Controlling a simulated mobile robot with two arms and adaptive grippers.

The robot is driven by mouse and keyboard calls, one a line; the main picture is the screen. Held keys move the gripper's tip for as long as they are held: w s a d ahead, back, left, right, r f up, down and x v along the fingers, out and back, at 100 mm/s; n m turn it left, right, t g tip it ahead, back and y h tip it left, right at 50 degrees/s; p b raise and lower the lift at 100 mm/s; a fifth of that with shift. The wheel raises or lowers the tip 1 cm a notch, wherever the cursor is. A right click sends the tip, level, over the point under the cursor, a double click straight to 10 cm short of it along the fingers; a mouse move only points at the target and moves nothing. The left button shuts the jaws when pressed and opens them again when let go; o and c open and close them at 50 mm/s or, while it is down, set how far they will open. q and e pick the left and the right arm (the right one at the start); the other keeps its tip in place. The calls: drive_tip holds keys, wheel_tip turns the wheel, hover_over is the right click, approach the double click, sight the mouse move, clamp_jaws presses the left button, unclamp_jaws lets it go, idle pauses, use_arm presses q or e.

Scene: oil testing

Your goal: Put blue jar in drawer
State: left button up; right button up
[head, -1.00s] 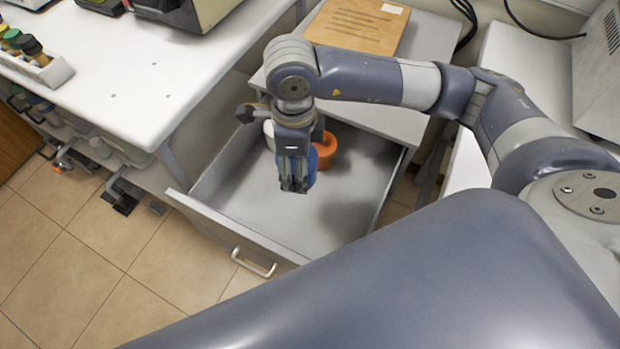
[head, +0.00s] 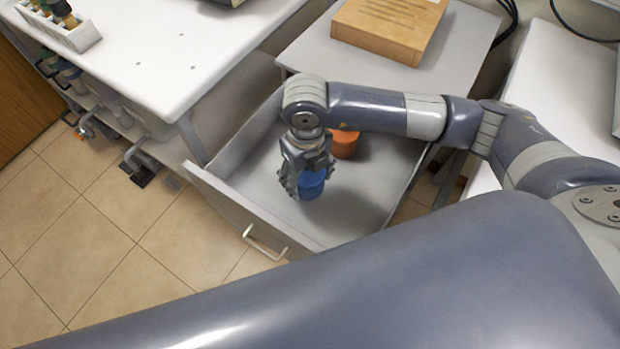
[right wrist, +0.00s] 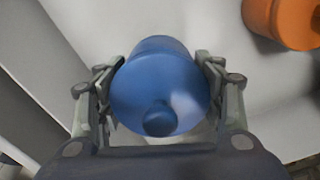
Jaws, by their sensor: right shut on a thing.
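The blue jar (head: 312,184) is held between the fingers of my right gripper (head: 305,185), inside the outline of the open drawer (head: 362,205). In the right wrist view the blue jar (right wrist: 158,88) fills the middle, with a finger of my right gripper (right wrist: 160,95) against each side. I cannot tell whether the jar touches the drawer floor. An orange jar (head: 344,143) stands in the drawer behind the blue one; it also shows in the right wrist view (right wrist: 288,20). My left gripper is not in view.
The drawer's front panel has a handle (head: 264,243) facing the tiled floor. A white table (head: 150,50) with a bottle rack (head: 75,35) is at the left. A wooden block (head: 388,30) lies on the cabinet top. The front and right of the drawer floor are clear.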

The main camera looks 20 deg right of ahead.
drive_tip(key=shift+f, duration=2.05)
drive_tip(key=shift+f, duration=0.1)
drive_tip(key=o, duration=1.1)
drive_tip(key=shift+f, duration=0.1)
wheel_tip(320, 180, up, 12)
drive_tip(key=shift+r, duration=0.2)
